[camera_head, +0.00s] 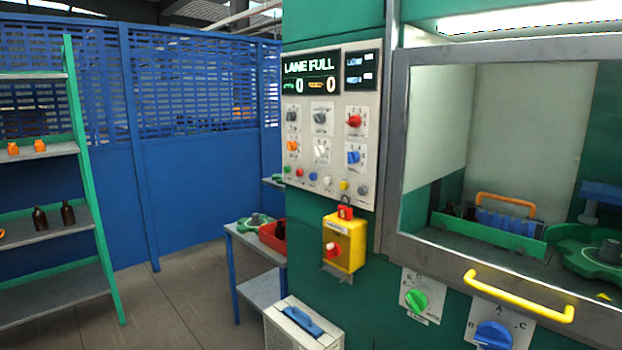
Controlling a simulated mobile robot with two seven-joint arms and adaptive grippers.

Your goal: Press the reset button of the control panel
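The control panel (364,98) is a light grey plate on the green machine front, left of the window. Its display (311,77) reads "LANE FULL" with two zeros below. Under it are larger knobs in black, orange, white, red (354,121) and blue (353,157). A bottom row of small buttons runs green (287,169), red (300,172), blue (313,176), white (328,181), yellow (343,185) and grey (363,190). The labels are too small to read, so I cannot tell which is reset. Neither of my grippers is in view.
A yellow box (352,240) with a red knob and padlock sticks out below the panel. A yellow handle (518,297) crosses the window frame. A grey case (285,335) stands below. A side table (240,241) holds a red bin (268,237). Shelves (60,222) with bottles stand left.

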